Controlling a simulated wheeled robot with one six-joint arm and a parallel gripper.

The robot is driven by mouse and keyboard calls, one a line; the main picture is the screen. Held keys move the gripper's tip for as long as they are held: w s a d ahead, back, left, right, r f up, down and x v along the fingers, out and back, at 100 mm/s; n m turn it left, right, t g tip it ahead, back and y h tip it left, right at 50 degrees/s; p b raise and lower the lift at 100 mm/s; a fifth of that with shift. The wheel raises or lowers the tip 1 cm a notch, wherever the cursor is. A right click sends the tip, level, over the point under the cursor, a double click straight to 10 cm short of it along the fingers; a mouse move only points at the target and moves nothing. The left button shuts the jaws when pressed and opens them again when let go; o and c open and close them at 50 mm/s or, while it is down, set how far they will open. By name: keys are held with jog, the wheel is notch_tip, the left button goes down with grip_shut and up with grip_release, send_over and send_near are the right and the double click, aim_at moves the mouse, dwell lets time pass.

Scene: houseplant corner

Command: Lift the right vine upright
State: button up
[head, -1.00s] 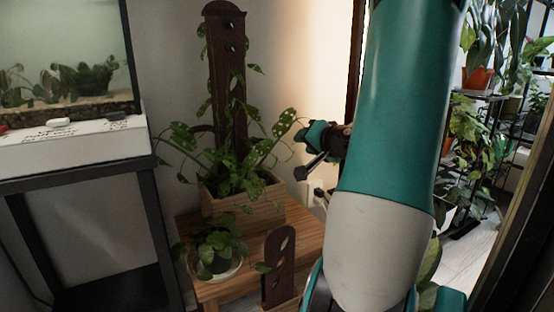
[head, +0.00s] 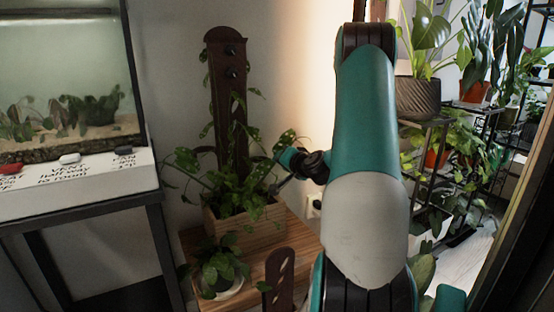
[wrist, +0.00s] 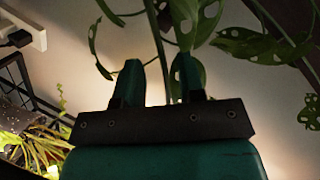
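A wooden planter box (head: 245,232) holds a leafy vine plant (head: 232,186) around a tall dark brown support board (head: 228,105) with holes. The right vine (head: 288,140) rises from the box and leans out to the right, its leaves beside my gripper (head: 284,157). In the wrist view my gripper (wrist: 159,62) has its two teal fingers apart. A green stem (wrist: 158,40) runs between or just behind them, and I cannot tell which. The vine's base is partly hidden by foliage.
A small potted plant (head: 222,268) and a short brown holed board (head: 279,280) stand at the front of the wooden table (head: 300,250). An aquarium (head: 65,80) on a black stand is at left. Shelved plants (head: 450,150) fill the right. A wall outlet (wrist: 22,38) is near the gripper.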

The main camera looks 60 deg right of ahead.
aim_at(273, 165)
jog(key=shift+x, duration=2.25)
jog(key=shift+c, duration=0.5)
grip_shut()
